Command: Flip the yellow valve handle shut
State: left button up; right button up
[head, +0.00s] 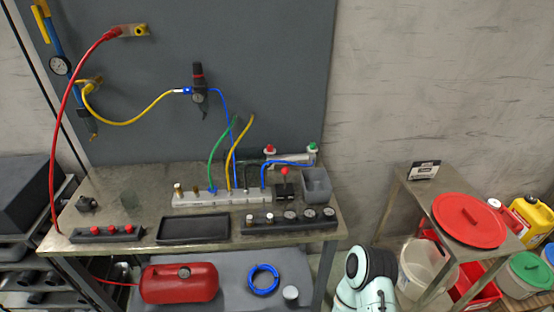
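On the grey wall panel (270,60), a yellow fitting (140,30) sits at the top, with the red hose joined to its left side. A second yellow fitting (92,82) sits lower left, where a yellow hose (125,122) starts. Both are small, and I cannot tell for certain which one carries the yellow valve handle or how it is turned. The yellow hose runs right to a black regulator (199,88). Neither of my grippers is in view; only a pale link of my own arm shows at the bottom right of centre.
The workbench (150,185) holds a silver manifold (222,198), a black tray (194,229), a gauge block (290,222) and a grey bin (317,185). The red hose (70,100) hangs along the left. A side table (430,200) with a red lid (468,220) stands right.

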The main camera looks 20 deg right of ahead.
aim_at(36, 8)
jog(key=i+j+u, duration=0.35)
jog(key=j+u, duration=0.2)
jog(key=i+j, duration=0.1)
jog(key=j, duration=0.35)
jog(key=i+j, duration=0.1)
jog(key=j, duration=0.35)
jog(key=i+j, duration=0.15)
jog(key=j, duration=0.3)
jog(key=i+j, duration=0.1)
jog(key=j, duration=0.4)
jog(key=i+j, duration=0.1)
jog(key=j, duration=0.35)
jog(key=i+j, duration=0.1)
jog(key=j, duration=0.35)
jog(key=i+j, duration=0.1)
jog(key=j, duration=0.35)
